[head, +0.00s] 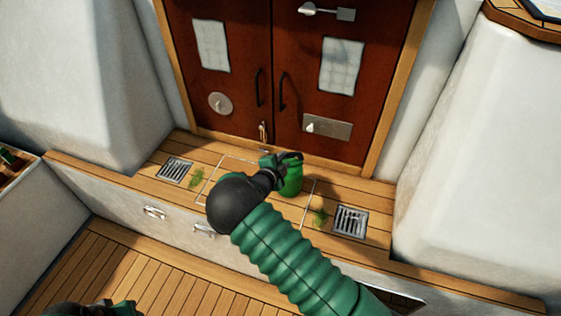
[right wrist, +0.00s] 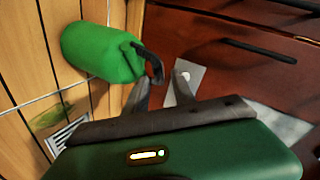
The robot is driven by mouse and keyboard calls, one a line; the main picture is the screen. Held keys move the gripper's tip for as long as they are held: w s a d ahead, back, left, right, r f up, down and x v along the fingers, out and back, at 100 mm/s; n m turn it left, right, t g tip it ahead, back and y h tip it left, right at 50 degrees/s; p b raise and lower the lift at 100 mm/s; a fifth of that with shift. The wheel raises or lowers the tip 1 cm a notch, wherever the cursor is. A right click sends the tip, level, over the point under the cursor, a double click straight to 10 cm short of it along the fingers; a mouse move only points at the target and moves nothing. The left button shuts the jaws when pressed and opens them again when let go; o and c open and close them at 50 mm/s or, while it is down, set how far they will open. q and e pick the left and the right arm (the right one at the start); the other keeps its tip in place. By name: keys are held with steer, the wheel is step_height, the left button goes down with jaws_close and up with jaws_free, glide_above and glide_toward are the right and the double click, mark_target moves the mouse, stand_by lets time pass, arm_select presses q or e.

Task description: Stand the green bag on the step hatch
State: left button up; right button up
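The green bag (head: 292,183) is a rounded green cylinder with a black handle, upright at the step in front of the doors. The step hatch (head: 240,172) is a pale-outlined part of the planked step, and the bag is over its right part. In the right wrist view the bag (right wrist: 95,50) shows with its handle loop between my fingers. My right gripper (head: 283,160) is at the bag's top; its fingers (right wrist: 158,88) are apart, with a gap around the handle. My arm hides part of the hatch.
Red-brown doors (head: 275,90) with handles stand right behind the step. A left drain grate (head: 174,170) and a right drain grate (head: 350,221) flank the hatch. White moulded seats (head: 480,160) rise on both sides. The lower plank floor (head: 130,270) is mostly clear.

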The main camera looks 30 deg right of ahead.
steer(key=s+a+r+m+g+y, duration=0.25)
steer(key=s+m+g, duration=0.35)
steer(key=s+m, duration=1.1)
steer(key=s+a+r+m+y, duration=0.2)
steer(key=s+a+m+y, duration=0.2)
steer(key=m, duration=1.1)
steer(key=s+a+r+m+y, duration=0.3)
steer(key=s+a+m, duration=0.4)
steer(key=m, duration=0.9)
steer(key=a+y, duration=0.1)
steer(key=a, duration=0.2)
steer(key=shift+s+a+r+m+t, duration=0.2)
steer(key=shift+s+a+m+t, duration=0.05)
steer(key=shift+a+m+t, duration=0.05)
steer(key=shift+d, duration=0.15)
